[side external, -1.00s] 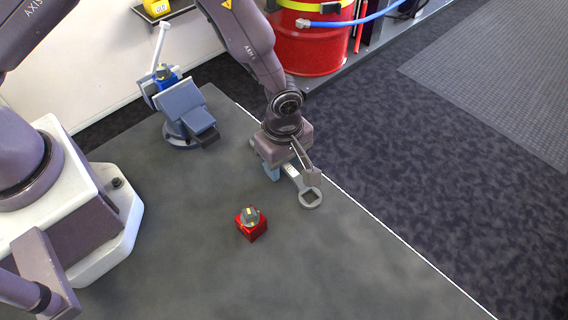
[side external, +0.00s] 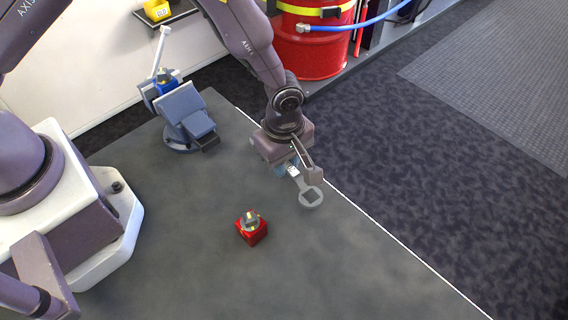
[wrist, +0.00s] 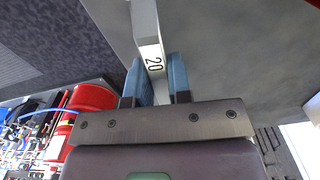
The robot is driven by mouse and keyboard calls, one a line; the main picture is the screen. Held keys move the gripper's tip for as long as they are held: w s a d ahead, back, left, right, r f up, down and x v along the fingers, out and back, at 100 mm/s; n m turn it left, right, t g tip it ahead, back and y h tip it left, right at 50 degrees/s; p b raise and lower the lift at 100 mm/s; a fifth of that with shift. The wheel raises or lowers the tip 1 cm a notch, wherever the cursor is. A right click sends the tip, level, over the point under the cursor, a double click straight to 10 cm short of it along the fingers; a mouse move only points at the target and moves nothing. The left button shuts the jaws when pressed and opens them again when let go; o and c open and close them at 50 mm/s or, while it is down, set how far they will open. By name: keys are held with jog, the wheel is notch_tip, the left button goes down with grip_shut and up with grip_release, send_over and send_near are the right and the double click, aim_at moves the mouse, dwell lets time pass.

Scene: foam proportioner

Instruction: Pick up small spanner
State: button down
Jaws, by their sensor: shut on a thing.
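The small spanner (side external: 309,193) is light grey with a ring-shaped end that has a square opening. My gripper (side external: 287,170) is near the table's right edge, shut on the spanner's handle. In the wrist view the spanner's handle (wrist: 149,45), marked "20", runs between the two blue fingertips of my gripper (wrist: 159,78). The ring end points toward the front right in the side view and is out of the wrist view. Part of the handle is hidden by my gripper. I cannot tell how high the spanner is above the table.
A red block with a grey and yellow top (side external: 251,228) stands on the grey table (side external: 330,275), left of the spanner. A blue-grey vise (side external: 184,118) holding a blue part stands at the back left. A red drum (side external: 311,45) stands beyond the table. The front table area is clear.

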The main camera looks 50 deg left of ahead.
jog(key=s+a+r, duration=0.3)
jog(key=s+r, duration=0.2)
jog(key=s, duration=0.1)
jog(key=s+a+r, duration=0.2)
jog(key=s+r, duration=0.4)
jog(key=shift+s+a+r, duration=0.2)
jog(key=shift+s+a, duration=0.2)
